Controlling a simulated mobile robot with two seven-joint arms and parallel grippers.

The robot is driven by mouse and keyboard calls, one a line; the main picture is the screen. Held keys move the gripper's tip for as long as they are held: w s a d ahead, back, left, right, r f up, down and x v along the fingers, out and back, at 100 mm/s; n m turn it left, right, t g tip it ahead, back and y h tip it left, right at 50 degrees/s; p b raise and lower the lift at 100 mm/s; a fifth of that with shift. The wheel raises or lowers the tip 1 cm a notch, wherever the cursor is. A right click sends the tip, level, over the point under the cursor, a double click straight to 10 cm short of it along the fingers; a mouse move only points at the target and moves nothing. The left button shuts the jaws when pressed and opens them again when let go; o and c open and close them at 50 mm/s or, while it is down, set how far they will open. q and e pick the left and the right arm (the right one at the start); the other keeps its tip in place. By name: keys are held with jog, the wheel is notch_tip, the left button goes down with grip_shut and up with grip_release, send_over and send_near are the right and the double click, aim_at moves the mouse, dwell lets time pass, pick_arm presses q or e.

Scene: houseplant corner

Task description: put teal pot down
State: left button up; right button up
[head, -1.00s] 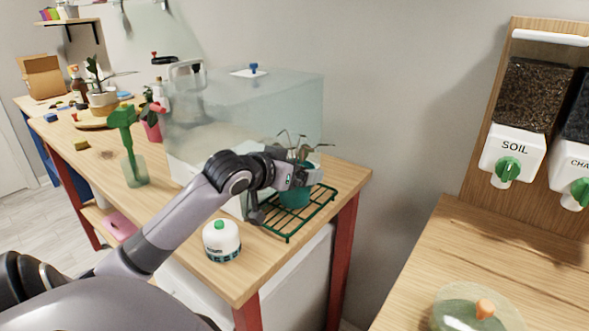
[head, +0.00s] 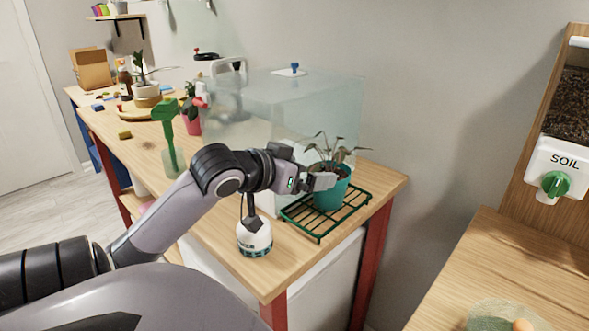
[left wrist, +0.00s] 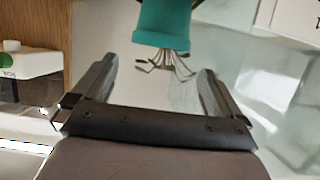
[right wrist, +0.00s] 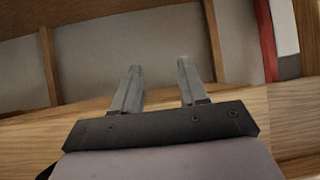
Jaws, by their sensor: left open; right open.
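The teal pot (head: 330,198) holds a drooping, brownish plant and stands upright on the green wire rack (head: 319,236) at the table's near right corner. My left gripper (head: 322,181) is open at the pot's near left side and overlaps part of its rim in the head view. In the left wrist view the pot (left wrist: 162,22) appears upside down, just beyond the open fingertips (left wrist: 157,72), with nothing between the fingers. My right gripper (right wrist: 158,67) is open and empty, low before a wooden surface; it does not show in the head view.
A clear glass case (head: 300,105) stands behind the rack. A white, teal-banded container (head: 254,238) stands below my left forearm. A soil dispenser (head: 560,165) hangs over the right table (head: 480,262).

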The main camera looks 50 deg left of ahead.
pick_arm(q)
jog(key=shift+v, duration=1.35)
jog(key=shift+s, duration=0.1)
pick_arm(e)
jog(key=shift+s+d, duration=0.1)
jog(key=shift+s, duration=0.05)
